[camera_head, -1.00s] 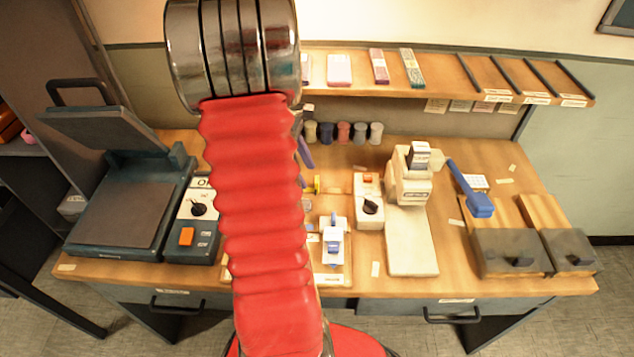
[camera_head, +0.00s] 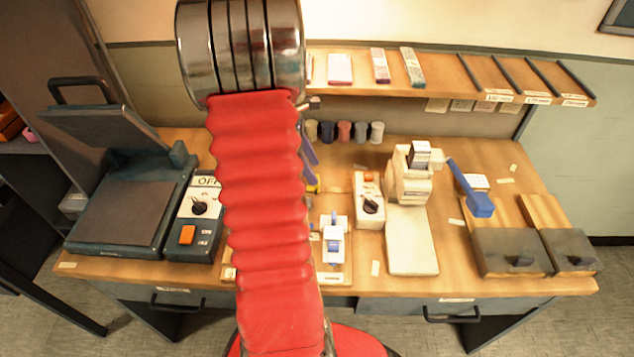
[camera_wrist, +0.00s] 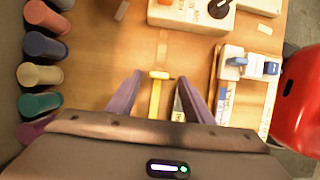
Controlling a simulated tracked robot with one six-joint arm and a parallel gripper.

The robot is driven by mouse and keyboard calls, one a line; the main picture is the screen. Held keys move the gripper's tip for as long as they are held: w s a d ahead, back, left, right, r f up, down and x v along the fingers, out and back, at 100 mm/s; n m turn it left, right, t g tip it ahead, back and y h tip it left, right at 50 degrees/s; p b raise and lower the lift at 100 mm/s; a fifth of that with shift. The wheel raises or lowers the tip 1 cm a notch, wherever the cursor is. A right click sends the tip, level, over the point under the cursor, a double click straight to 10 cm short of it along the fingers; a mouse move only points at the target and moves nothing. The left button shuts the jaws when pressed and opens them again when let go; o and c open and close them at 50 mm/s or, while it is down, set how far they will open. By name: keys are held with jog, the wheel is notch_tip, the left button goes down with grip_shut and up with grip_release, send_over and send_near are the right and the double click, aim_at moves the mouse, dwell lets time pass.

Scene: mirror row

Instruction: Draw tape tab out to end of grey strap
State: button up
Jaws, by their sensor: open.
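In the wrist view, my gripper (camera_wrist: 160,77) is open, its two purple fingers pointing at the bench. A yellow T-shaped tab (camera_wrist: 158,75) on a yellow strip lies between the fingers, with clear gaps on both sides. The strip runs back under my gripper body, where its other end is hidden. A faint pale band (camera_wrist: 162,45) continues from the tab toward a white box; I cannot tell whether it is the grey strap. In the head view, a purple finger (camera_head: 310,153) shows beside my red arm, which hides most of the gripper and tape.
A white box with a black knob (camera_head: 369,203) and a small white-and-blue device (camera_head: 334,240) stand near the gripper. Several coloured rolls (camera_head: 344,132) line the back. A cream machine (camera_head: 409,178) stands to the right. Bare wood (camera_wrist: 105,60) lies left of the tab in the wrist view.

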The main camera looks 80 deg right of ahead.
jog(key=x, duration=0.5)
jog(key=shift+s+f, duration=0.1)
jog(key=shift+f, duration=0.2)
jog(key=shift+c, duration=0.5)
grip_shut()
